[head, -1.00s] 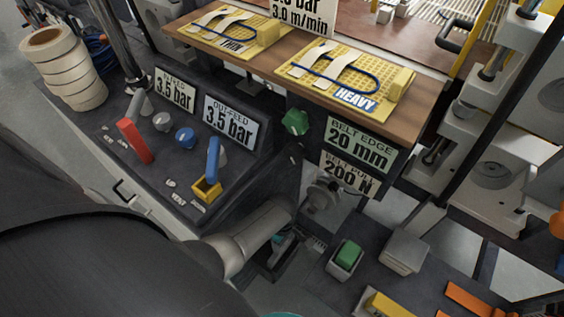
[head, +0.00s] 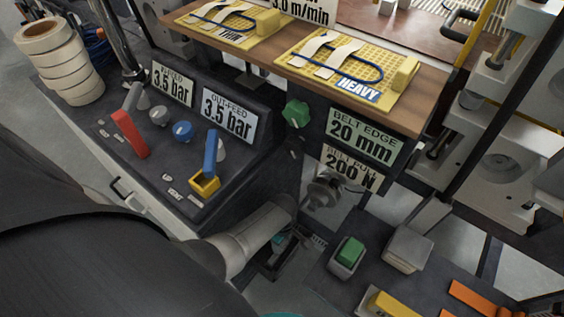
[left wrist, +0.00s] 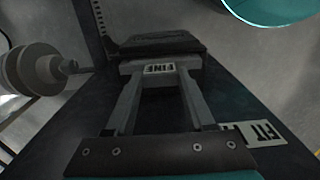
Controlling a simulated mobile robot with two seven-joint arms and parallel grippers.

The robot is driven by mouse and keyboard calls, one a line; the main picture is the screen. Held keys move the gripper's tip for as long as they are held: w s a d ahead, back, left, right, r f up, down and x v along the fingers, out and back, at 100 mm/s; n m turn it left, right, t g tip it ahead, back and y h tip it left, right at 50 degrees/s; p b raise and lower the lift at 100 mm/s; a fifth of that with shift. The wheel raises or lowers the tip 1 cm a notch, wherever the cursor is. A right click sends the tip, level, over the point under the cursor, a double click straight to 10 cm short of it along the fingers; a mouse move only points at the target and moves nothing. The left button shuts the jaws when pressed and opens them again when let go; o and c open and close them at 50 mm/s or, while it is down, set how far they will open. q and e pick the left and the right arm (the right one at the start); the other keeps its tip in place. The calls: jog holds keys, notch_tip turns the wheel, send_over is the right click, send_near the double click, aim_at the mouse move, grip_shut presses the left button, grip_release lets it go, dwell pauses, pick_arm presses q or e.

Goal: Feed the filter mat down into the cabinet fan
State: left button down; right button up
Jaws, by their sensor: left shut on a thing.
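My left gripper (left wrist: 158,105) shows in the left wrist view with its two grey fingers reaching away from a dark screwed bar. It is shut on a dark, flat block with a grey edge labelled FINE, which I take for the filter mat (left wrist: 160,45). The mat is above a dark panel (left wrist: 75,120) with a label that begins FIT (left wrist: 262,133). In the head view the left gripper (head: 284,246) is small and partly hidden behind my metal wrist link. The mat is hard to make out there. I cannot tell where the fan's opening is. My right gripper is not in view.
A grey round knob (left wrist: 38,70) stands left of the mat; a teal round thing (left wrist: 275,8) is at top right.

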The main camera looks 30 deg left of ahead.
pick_arm(q)
jog(key=shift+f, duration=0.1)
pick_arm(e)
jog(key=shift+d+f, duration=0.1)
pick_arm(q)
jog(key=shift+c, duration=0.9)
grip_release()
jog(key=shift+r+p, duration=0.4)
jog(key=shift+r, duration=0.15)
notch_tip(320, 180, up, 7)
jog(key=p, duration=0.4)
jog(key=shift+f, duration=0.2)
notch_tip(320, 180, up, 8)
jog(key=p, duration=0.4)
jog(key=shift+f, duration=0.25)
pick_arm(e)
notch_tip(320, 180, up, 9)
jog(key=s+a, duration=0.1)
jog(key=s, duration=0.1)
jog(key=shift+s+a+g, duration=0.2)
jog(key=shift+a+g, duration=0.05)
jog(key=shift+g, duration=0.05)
